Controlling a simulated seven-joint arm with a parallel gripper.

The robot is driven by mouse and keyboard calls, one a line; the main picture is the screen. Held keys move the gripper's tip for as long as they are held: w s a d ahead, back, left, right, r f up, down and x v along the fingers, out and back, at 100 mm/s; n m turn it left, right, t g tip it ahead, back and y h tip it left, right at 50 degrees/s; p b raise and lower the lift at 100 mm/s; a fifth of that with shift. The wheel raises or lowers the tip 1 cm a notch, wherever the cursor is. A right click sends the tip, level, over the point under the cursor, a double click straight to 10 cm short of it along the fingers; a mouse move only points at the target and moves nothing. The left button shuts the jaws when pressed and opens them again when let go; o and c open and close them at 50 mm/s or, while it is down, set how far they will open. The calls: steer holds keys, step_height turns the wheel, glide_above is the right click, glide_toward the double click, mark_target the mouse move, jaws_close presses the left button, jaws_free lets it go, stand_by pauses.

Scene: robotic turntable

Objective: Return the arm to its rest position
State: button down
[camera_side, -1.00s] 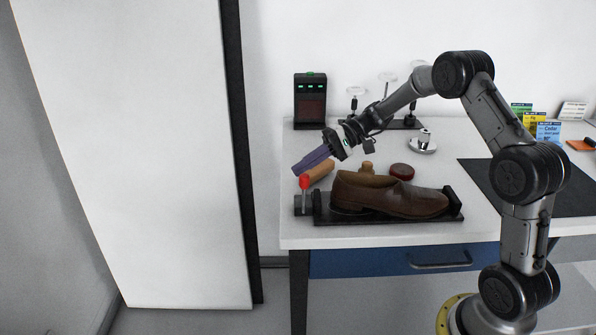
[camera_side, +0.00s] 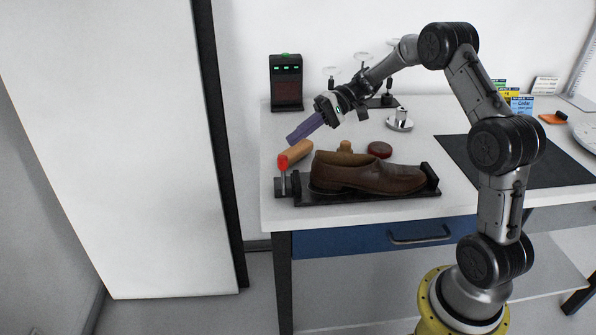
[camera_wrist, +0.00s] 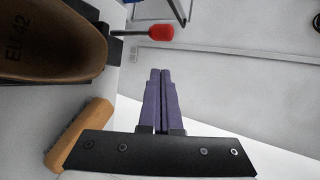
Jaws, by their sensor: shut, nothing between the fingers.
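My gripper (camera_side: 293,139) has purple fingers and hangs over the left end of the table in the side view, angled down to the left. Its fingers (camera_wrist: 161,76) are together and empty in the wrist view. It is above the wooden brush (camera_side: 297,152) and apart from the red-tipped lever (camera_side: 283,162). A brown leather shoe (camera_side: 370,174) lies on a black cradle (camera_side: 310,199), to the right of the lever. The wrist view shows the inside of the shoe (camera_wrist: 45,35), the red knob (camera_wrist: 160,32) and the brush (camera_wrist: 82,130).
The white table (camera_side: 262,192) has a blue drawer front (camera_side: 345,240). A black device (camera_side: 286,82) with green lights stands at the back left. A red tin (camera_side: 379,149), a metal piece (camera_side: 399,121) and a black mat (camera_side: 530,165) lie to the right. A white panel (camera_side: 110,150) stands at the left.

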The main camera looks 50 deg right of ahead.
steer(key=s+a+r+n+g+h, duration=0.2)
steer(key=s+a+r+n+h, duration=0.25)
steer(key=s+a+r, duration=0.8)
steer(key=s+a+f+n+t+h, duration=0.1)
steer(key=s+n+h, duration=0.15)
steer(key=s, duration=0.85)
steer(key=s+d+f+m+t+h, duration=0.1)
steer(key=s+d+f+t+h, duration=0.1)
steer(key=s+d+f+h, duration=0.3)
steer(key=shift+s+d+f+m+t+h, duration=0.3)
steer(key=shift+s+d+f+m+t, duration=0.25)
steer(key=shift+d, duration=0.7)
steer(key=shift+f, duration=0.1)
